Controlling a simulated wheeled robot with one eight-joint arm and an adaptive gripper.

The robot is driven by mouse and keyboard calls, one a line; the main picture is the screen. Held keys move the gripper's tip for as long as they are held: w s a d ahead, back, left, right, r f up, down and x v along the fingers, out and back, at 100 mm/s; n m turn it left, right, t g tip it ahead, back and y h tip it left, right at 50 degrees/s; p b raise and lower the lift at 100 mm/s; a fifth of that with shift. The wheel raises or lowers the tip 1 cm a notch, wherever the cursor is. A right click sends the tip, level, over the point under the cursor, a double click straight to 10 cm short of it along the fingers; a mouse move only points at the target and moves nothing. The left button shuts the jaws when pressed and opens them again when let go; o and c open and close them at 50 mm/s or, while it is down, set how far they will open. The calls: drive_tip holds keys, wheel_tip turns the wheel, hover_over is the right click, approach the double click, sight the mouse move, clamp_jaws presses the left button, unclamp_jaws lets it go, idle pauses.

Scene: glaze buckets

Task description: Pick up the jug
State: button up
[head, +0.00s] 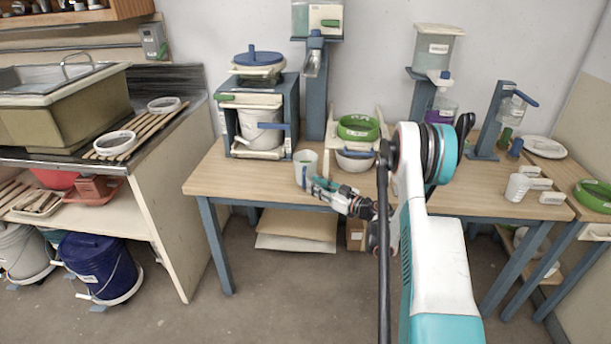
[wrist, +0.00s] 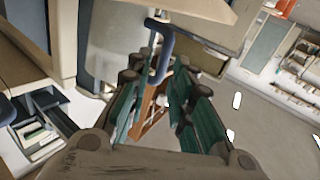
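The jug (head: 304,162) is a pale, whitish vessel standing upright near the front edge of the wooden table, left of the middle. In the wrist view its pale body (wrist: 112,42) shows at upper left, with a blue handle (wrist: 163,42) to its right. My gripper (head: 318,187) is at the table's front edge, just in front of the jug. In the wrist view my gripper (wrist: 160,82) is open, its green-padded fingers apart. The blue handle reaches into the gap between the fingertips. Whether a finger touches it I cannot tell.
A white bowl (head: 356,161) with a green ring (head: 358,128) above it stands right of the jug. A blue frame holding a white bucket (head: 259,130) stands behind left. The wooden table (head: 225,178) is bare at its front left. The sink counter is farther left.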

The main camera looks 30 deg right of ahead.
sight(304, 186)
drive_tip(key=b+x, duration=0.1)
drive_tip(key=x, duration=0.2)
drive_tip(key=b+x, duration=0.1)
drive_tip(key=x, duration=0.1)
drive_tip(key=shift+w+a+f+b, duration=0.25)
drive_tip(key=shift+a+b, duration=0.05)
drive_tip(key=shift+r, duration=0.1)
clamp_jaws()
